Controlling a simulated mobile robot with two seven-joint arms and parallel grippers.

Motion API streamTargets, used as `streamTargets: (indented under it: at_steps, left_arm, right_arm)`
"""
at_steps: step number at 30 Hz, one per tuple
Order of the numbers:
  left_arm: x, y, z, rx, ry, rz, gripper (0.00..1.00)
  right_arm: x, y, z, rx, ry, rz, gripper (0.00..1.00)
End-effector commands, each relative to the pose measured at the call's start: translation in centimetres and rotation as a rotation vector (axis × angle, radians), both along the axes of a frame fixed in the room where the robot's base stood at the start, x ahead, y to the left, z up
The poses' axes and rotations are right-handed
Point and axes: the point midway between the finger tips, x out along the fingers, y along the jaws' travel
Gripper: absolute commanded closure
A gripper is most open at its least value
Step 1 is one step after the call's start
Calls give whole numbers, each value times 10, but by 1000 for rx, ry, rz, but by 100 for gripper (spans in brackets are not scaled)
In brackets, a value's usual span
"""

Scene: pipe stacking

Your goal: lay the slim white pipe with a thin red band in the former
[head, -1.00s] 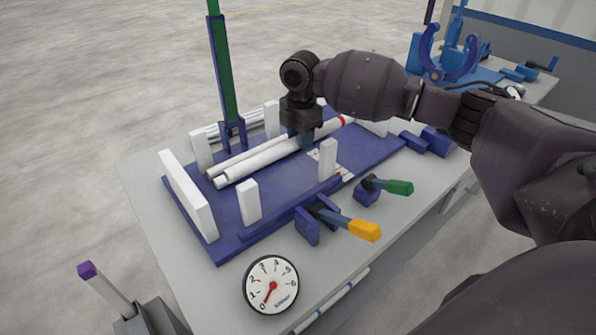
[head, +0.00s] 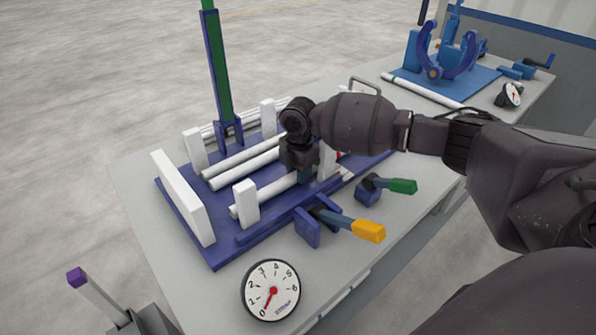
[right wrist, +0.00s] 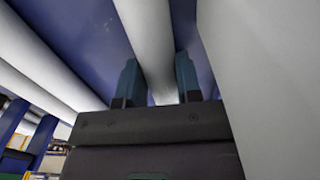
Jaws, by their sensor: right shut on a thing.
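The former is a blue base (head: 222,243) with several white posts, one of them a near post (head: 246,204). My right gripper (head: 304,179) is shut on a slim white pipe (head: 270,190), low over the base, just behind the near posts. In the right wrist view this pipe (right wrist: 150,38) runs between the two fingers. I cannot tell whether it touches the base. My gripper and a post hide much of its far end, and its red band is not clear. Two other white pipes (head: 245,169) lie farther back. My left gripper is not in view.
A white post (right wrist: 260,70) stands close right of the fingers. Clamps with a yellow handle (head: 368,231) and a green handle (head: 402,186) sit along the front edge, near a dial gauge (head: 271,290). A tall green-and-blue upright (head: 219,75) rises at the back.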

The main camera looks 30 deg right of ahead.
Motion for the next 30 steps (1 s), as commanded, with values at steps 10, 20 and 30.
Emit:
streamTargets:
  at_steps: [10,20,30]
  left_arm:
    - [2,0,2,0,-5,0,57]
    - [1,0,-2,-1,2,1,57]
    - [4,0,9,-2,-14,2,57]
  right_arm:
    - [0,0,-1,0,-1,0,57]
    - [0,0,0,-1,-1,0,42]
    - [1,0,37,-1,-7,0,42]
